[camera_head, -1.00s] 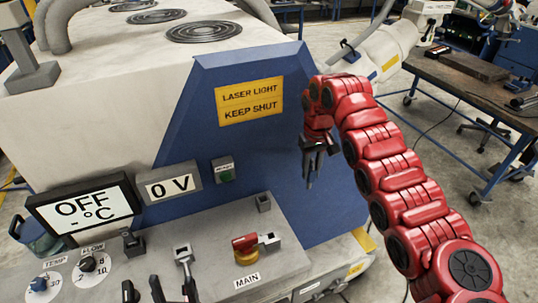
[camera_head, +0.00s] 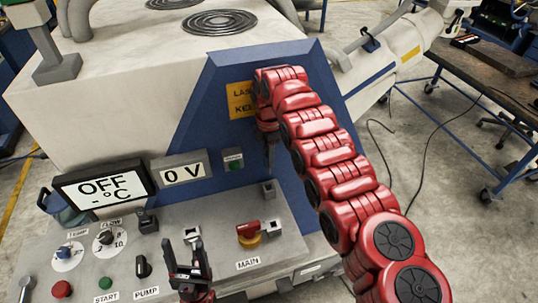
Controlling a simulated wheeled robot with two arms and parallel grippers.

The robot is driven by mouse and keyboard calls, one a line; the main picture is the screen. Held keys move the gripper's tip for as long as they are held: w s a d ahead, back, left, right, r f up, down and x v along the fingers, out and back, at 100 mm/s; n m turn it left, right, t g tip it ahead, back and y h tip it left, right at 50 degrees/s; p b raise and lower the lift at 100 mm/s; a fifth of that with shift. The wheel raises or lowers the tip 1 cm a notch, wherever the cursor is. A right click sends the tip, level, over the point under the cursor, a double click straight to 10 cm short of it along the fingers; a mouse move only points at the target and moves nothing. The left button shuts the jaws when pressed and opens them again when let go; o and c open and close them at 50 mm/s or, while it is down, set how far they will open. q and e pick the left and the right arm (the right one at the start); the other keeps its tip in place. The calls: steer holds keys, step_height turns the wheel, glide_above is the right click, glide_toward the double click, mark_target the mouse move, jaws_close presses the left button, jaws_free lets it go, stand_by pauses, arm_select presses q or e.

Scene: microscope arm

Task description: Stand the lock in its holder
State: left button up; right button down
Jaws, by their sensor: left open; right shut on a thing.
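My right gripper (camera_head: 270,160) points down in front of the blue panel, partly hidden by its red arm. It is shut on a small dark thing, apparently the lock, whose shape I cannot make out. A small grey socket-like block (camera_head: 268,190), likely the holder, stands on the grey control deck just below these fingertips. I see no clear contact between them. My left gripper (camera_head: 187,262) is open at the bottom middle, with its fingers pointing up the picture. A small grey block (camera_head: 192,236) shows at its fingertips; I cannot tell whether they touch.
The red MAIN switch (camera_head: 248,230) sits on a yellow base between the grippers. The deck (camera_head: 215,215) also bears a black knob (camera_head: 143,267), dials and buttons. An OFF display (camera_head: 100,186) and a 0 V display (camera_head: 182,172) stand behind. A workbench (camera_head: 490,85) is at right.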

mark_target(269, 173)
steer(key=shift+b, duration=0.35)
steer(key=shift+f+b, duration=1.45)
steer(key=shift+f, duration=1.45)
steer(key=shift+b, duration=0.4)
steer(key=shift+b, duration=0.65)
steer(key=shift+f+b, duration=1.25)
steer(key=shift+f, duration=1.15)
steer(key=c, duration=0.6)
jaws_free()
steer(key=shift+o, duration=0.2)
